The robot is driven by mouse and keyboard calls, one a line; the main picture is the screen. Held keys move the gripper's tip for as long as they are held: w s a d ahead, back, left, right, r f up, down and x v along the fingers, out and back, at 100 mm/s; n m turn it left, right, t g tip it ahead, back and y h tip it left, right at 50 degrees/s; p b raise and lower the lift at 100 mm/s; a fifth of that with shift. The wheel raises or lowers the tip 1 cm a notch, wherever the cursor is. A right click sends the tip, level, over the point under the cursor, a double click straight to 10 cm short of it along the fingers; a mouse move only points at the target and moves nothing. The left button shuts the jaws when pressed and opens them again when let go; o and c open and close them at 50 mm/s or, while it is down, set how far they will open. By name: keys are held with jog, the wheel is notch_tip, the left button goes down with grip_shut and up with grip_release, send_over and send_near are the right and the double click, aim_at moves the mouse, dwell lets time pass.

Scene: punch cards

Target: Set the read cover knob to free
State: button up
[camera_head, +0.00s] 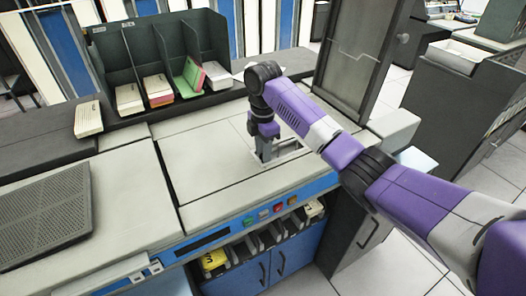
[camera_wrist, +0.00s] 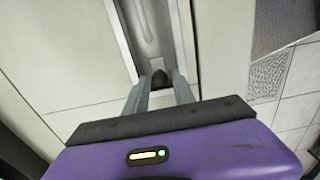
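A small dark knob (camera_wrist: 159,78) shows in the wrist view, at the near end of a narrow recessed channel (camera_wrist: 147,28). I take it for the read cover knob; its setting cannot be read. My gripper (camera_wrist: 162,80) has its two grey fingers apart, one on each side of the knob. A narrow gap seems to show on both sides, and I cannot tell whether either finger touches it. In the head view my gripper (camera_head: 265,157) points down into a pale-framed opening (camera_head: 291,147) in the machine's top. The knob is hidden there.
A dark rack (camera_head: 112,58) with several card stacks stands behind the machine top. A loose card stack (camera_head: 88,118) lies to its left. A tall dark panel (camera_head: 345,95) rises to the right of the opening. Coloured buttons (camera_head: 264,214) line the blue front edge. The pale top (camera_head: 205,160) left of my gripper is clear.

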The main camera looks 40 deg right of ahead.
jog(key=shift+f, duration=0.2)
jog(key=shift+c, duration=0.2)
grip_shut()
